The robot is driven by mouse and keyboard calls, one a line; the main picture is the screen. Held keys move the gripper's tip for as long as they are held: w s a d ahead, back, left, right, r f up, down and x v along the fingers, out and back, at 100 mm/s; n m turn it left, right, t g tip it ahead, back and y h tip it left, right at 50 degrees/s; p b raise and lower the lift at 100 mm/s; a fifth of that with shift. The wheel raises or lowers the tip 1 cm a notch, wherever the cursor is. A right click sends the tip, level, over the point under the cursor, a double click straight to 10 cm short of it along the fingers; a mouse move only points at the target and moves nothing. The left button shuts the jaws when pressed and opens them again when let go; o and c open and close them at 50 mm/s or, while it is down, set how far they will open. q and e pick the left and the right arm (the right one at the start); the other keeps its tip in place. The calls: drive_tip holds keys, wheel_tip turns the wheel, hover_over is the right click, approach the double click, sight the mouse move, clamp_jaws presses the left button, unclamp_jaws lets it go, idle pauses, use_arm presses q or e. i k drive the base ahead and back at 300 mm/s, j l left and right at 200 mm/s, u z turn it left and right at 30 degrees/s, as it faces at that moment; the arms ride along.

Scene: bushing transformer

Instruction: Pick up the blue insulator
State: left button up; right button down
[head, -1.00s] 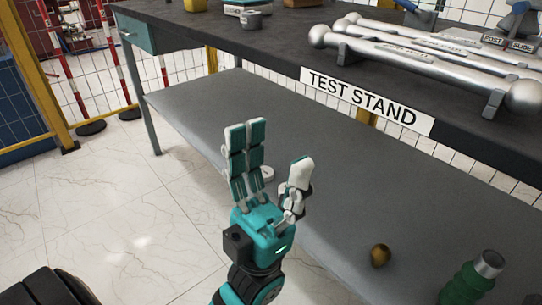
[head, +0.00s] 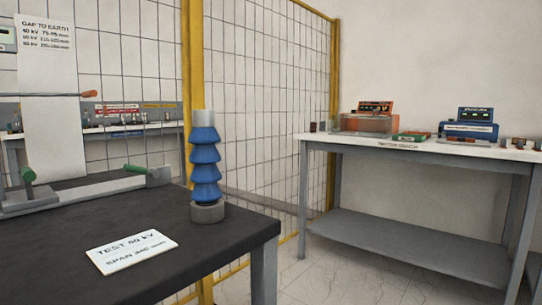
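The blue insulator (head: 205,165) stands upright near the right corner of a black-topped table (head: 160,270). It has several blue ribbed sheds, a grey base and a grey top cap. No gripper touches it. Neither of my grippers shows in the head view now.
A white card reading "TEST 60 kV" (head: 132,251) lies on the table in front of the insulator. A grey fixture with green handles (head: 75,192) is behind it to the left. A yellow-framed mesh fence (head: 265,120) stands behind. A white-topped bench (head: 430,153) with instruments is at right.

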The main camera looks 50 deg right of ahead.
sight(206, 191)
drive_tip(key=j+z, duration=0.1)
drive_tip(key=z, duration=0.3)
drive_tip(key=k+z, duration=0.15)
drive_tip(key=z, duration=0.25)
drive_tip(key=k+z, duration=0.1)
drive_tip(key=z, duration=0.35)
drive_tip(key=i, duration=0.3)
drive_tip(key=k+l+u, duration=0.2)
drive_tip(key=k, duration=0.1)
